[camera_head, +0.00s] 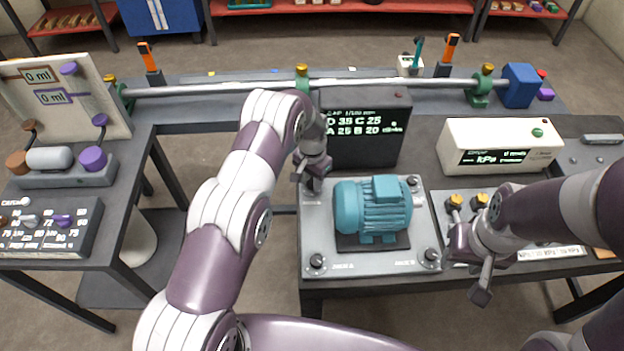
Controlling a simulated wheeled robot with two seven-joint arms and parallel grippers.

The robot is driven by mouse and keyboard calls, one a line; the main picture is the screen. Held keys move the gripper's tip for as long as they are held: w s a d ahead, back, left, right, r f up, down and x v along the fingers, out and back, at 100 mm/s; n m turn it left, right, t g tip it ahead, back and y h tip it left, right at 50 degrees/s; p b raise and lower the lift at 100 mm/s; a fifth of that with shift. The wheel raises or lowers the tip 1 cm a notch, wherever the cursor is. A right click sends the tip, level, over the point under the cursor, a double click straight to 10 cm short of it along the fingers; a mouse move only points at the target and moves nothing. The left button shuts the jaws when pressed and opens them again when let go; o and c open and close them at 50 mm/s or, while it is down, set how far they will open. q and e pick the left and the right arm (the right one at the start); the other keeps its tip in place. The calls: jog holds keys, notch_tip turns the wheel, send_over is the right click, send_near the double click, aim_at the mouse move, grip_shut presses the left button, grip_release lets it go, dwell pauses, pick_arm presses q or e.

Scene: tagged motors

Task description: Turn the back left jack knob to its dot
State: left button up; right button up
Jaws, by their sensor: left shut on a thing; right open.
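A teal motor (373,207) sits on a dark block in the middle of a grey base plate (322,235). Small black jack knobs stand at the plate's corners: front left (317,262), front right (431,256) and back right (412,181). My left gripper (312,187) points down at the back left corner and is shut there, on the back left jack knob, which its fingers hide. The knob's dot cannot be made out. My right gripper (481,281) is open and empty, right of the plate's front right corner.
A black display (362,150) with white readings stands behind the plate. A white kPa meter (500,146) and yellow-topped fittings (455,200) are on the right. A long metal shaft (390,84) runs along the back. A side table at left holds panels with knobs.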

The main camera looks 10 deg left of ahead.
pick_arm(q)
jog(key=n+b, duration=0.2)
jog(key=shift+w+f+n, duration=0.1)
jog(key=shift+f+n, duration=0.05)
jog(key=shift+n, duration=0.15)
jog(key=n+b, duration=0.1)
jog(key=n, duration=0.1)
jog(key=shift+n+b, duration=0.4)
jog(key=n+b, duration=0.1)
jog(key=n, duration=0.2)
jog(key=shift+r+n+b, duration=0.2)
jog(key=shift+n+b, duration=0.4)
jog(key=shift+n, duration=0.9)
jog(key=o, duration=1)
jog(key=shift+o, duration=0.2)
